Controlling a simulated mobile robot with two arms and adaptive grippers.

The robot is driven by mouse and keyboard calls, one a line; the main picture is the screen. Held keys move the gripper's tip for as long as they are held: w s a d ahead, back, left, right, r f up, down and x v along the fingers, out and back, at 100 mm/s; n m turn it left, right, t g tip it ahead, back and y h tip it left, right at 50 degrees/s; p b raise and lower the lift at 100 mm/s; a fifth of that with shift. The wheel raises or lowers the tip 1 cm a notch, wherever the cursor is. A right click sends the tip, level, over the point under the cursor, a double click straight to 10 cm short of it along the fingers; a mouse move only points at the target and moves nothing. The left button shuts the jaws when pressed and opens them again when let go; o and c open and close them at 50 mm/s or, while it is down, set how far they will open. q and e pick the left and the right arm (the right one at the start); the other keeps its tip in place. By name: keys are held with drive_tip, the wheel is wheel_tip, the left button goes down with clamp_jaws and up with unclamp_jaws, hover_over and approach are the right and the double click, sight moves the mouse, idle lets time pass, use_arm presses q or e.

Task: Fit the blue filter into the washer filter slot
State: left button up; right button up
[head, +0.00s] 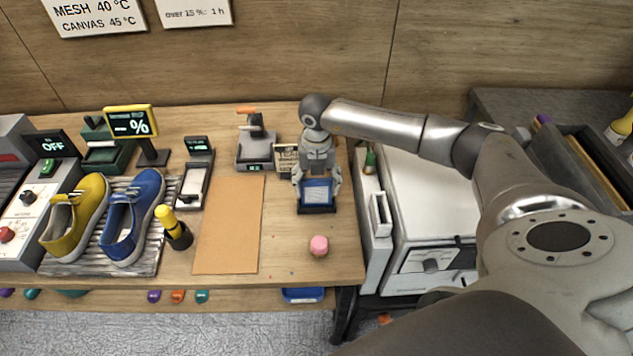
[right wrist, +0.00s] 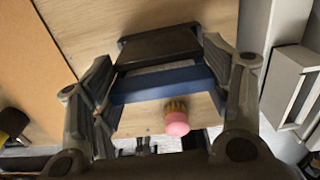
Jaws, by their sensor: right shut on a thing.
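The blue filter (head: 318,192) has a pale mesh face and is at the right part of the wooden table, over a dark holder (head: 317,210). My right gripper (head: 316,184) reaches down from above and is shut on it. In the right wrist view the blue filter (right wrist: 165,84) spans between the two fingers, with the dark holder (right wrist: 160,46) beside it. I cannot tell whether filter and holder still touch. The white washer (head: 425,200) stands right of the table. A pale rectangular frame (head: 381,214) shows on its left side; I cannot tell whether it is the slot. My left gripper is not in view.
A pink-topped brush (head: 319,245) stands just in front of the filter. A brown mat (head: 228,225) lies to the left. Yellow and blue sneakers (head: 133,217) sit on a rack at far left.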

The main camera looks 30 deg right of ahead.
drive_tip(key=o, duration=0.3)
drive_tip(key=c, duration=0.4)
drive_tip(key=shift+w+d+r+p, duration=0.1)
drive_tip(key=shift+w+r+p, duration=0.15)
drive_tip(key=shift+r+p, duration=0.25)
drive_tip(key=shift+r, duration=0.3)
drive_tip(key=shift+s+r+p, duration=0.35)
drive_tip(key=shift+r+p, duration=0.05)
drive_tip(key=shift+r, duration=0.25)
drive_tip(key=shift+w+r+p, duration=0.2)
drive_tip(key=shift+r+p, duration=0.1)
drive_tip(key=shift+p, duration=0.05)
drive_tip(key=shift+s+r, duration=0.15)
drive_tip(key=shift+r, duration=0.35)
drive_tip(key=shift+f, duration=0.1)
